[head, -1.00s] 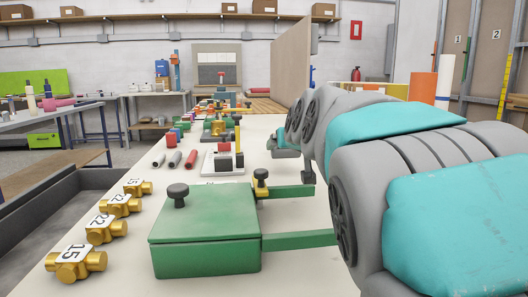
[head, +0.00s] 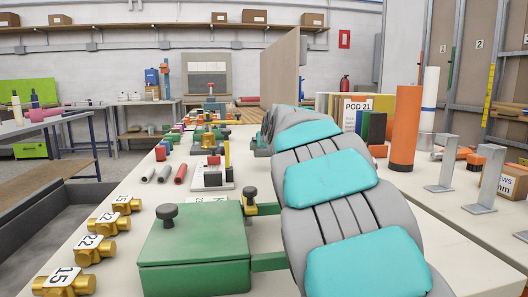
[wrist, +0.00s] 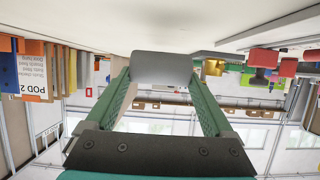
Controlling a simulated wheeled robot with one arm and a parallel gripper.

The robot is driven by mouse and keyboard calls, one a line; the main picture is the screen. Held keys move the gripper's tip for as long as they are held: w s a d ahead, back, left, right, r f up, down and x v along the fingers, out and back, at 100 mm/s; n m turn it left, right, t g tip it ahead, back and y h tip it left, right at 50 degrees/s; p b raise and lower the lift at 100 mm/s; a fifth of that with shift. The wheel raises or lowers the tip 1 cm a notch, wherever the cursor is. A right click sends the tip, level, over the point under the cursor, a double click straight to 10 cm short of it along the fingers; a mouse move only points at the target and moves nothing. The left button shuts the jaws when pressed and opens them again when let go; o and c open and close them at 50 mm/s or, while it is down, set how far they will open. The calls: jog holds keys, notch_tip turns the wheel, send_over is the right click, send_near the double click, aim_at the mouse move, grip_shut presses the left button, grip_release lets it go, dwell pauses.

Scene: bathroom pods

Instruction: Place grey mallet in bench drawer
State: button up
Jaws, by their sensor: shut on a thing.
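My gripper (wrist: 162,82) shows in the wrist view with its two green fingers closed on a grey block, which looks like the head of the grey mallet (wrist: 162,68). The mallet's handle cannot be made out. The wrist view is upside down, and the mallet is held clear of other things there. In the head view my arm reaches forward over the long pale bench (head: 125,225), and it hides most of my gripper and the mallet.
A green lidded box (head: 195,262) with a black knob stands on the bench's near part. Gold fittings (head: 85,250) with number tags line its left edge. An orange cylinder (head: 405,128) and grey brackets (head: 442,165) stand right.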

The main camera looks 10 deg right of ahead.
jog(key=shift+w+d, duration=0.1)
jog(key=shift+w, duration=0.65)
jog(key=shift+w+r, duration=0.1)
jog(key=shift+w, duration=0.55)
jog(key=shift+w+p, duration=0.45)
jog(key=shift+w, duration=0.6)
jog(key=shift+f, duration=1.65)
jog(key=shift+f, duration=0.1)
jog(key=shift+f, duration=0.15)
jog(key=o, duration=1.5)
jog(key=shift+c, duration=0.2)
jog(key=shift+s, duration=0.1)
